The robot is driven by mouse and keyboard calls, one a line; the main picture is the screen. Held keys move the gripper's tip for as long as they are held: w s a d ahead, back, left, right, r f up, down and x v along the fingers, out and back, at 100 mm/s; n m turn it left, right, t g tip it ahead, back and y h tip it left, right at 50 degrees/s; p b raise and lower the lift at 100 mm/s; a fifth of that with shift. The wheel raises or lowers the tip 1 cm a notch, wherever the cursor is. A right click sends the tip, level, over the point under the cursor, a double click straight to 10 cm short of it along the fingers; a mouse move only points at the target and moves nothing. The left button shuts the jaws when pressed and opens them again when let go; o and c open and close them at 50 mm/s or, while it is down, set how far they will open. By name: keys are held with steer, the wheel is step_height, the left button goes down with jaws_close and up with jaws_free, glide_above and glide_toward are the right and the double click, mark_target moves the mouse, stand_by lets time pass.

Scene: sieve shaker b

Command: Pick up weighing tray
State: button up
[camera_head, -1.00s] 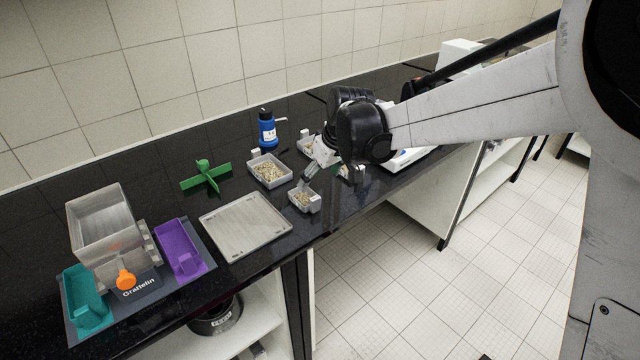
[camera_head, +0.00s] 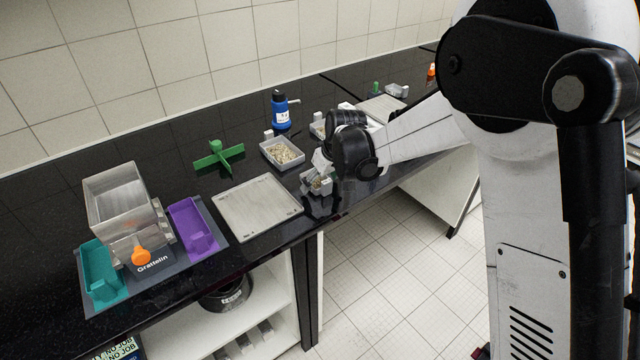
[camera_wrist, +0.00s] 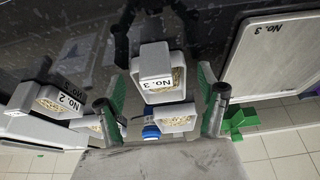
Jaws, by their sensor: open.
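A small grey open-topped tray marked "No. 3" (camera_wrist: 152,56), holding pale grains, lies ahead of and between my fingers in the wrist view. I take it as the weighing tray; in the head view it (camera_head: 321,189) stands near the bench's front edge, partly hidden by my gripper. My gripper (camera_wrist: 163,96) is open, its green-padded fingers either side of the tray in the picture. In the head view my gripper (camera_head: 319,172) is right at the tray. I cannot tell whether the fingers touch it.
Other grain trays stand close by: one (camera_head: 264,157) behind and a "No. 2" tray (camera_wrist: 45,96). A flat tray (camera_head: 257,207), blue bottle (camera_head: 281,112), green cross-shaped piece (camera_head: 218,157) and clear-hopper device (camera_head: 118,200) stand on the black bench.

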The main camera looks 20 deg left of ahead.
steer(key=shift+f, duration=0.15)
steer(key=c, duration=0.9)
